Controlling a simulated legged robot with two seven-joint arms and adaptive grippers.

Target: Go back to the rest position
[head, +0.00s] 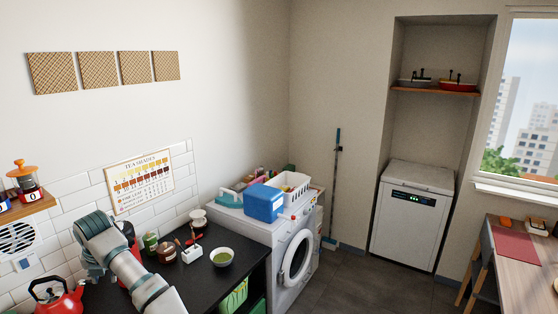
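My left gripper (88,248) is over the dark counter (205,279) at the lower left, at the end of my pale arm. My arm comes up from the bottom edge and covers part of the counter. The fingers are mostly hidden by the wrist and forearm, so I cannot tell whether they are open or shut. I see nothing clearly held. My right gripper is not in view.
A red kettle (57,297) stands left of my arm. Jars, a small white holder (192,253) and a green-filled bowl (222,258) stand to its right. A washing machine (291,249) carries a blue box (264,203).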

